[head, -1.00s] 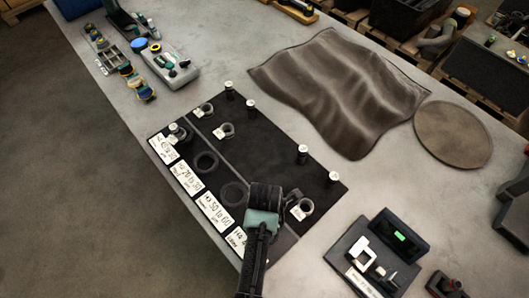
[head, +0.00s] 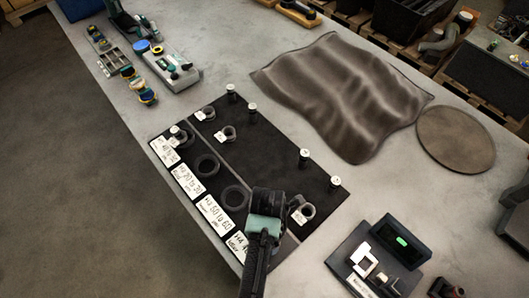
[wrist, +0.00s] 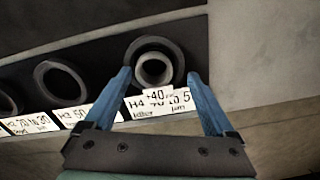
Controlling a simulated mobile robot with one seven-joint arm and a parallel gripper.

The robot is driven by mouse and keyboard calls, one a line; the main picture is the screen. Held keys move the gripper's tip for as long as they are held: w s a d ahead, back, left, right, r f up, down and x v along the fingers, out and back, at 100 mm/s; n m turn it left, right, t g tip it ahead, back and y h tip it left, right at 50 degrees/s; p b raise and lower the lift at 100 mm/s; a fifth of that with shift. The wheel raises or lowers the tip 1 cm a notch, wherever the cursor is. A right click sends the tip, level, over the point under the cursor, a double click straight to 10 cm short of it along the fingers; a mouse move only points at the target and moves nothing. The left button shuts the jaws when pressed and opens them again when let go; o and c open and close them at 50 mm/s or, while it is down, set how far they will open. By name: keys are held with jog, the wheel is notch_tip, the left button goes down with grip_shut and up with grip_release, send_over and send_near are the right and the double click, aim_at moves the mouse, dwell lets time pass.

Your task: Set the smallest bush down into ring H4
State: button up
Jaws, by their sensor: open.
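My gripper (wrist: 158,74) is open, its blue fingers apart on either side of a grey bush (wrist: 153,69) in the wrist view. The bush sits within the dark ring H4 (wrist: 178,58), with a small "+40" tag in front of it. How deep it sits cannot be told. In the head view my gripper (head: 268,207) hides ring H4 and this bush. Other grey tagged bushes lie on the black mat (head: 265,158): one at the back left (head: 208,113), one near it (head: 228,133), one right of my gripper (head: 308,210).
Rings H2 (head: 206,165) and H3 (head: 235,197) look empty. A white-topped pin (head: 176,131) stands by the H1 place. Several white-topped pins line the mat's far edge, including one (head: 335,184) near the right. A gauge stand (head: 376,262) is at lower right, a draped cloth (head: 345,95) behind.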

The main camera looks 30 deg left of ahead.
notch_tip(320, 180, up, 13)
jog(key=b, duration=0.1)
jog(key=shift+w+a, duration=0.25)
jog(key=shift+a, duration=0.2)
jog(key=shift+f, duration=0.1)
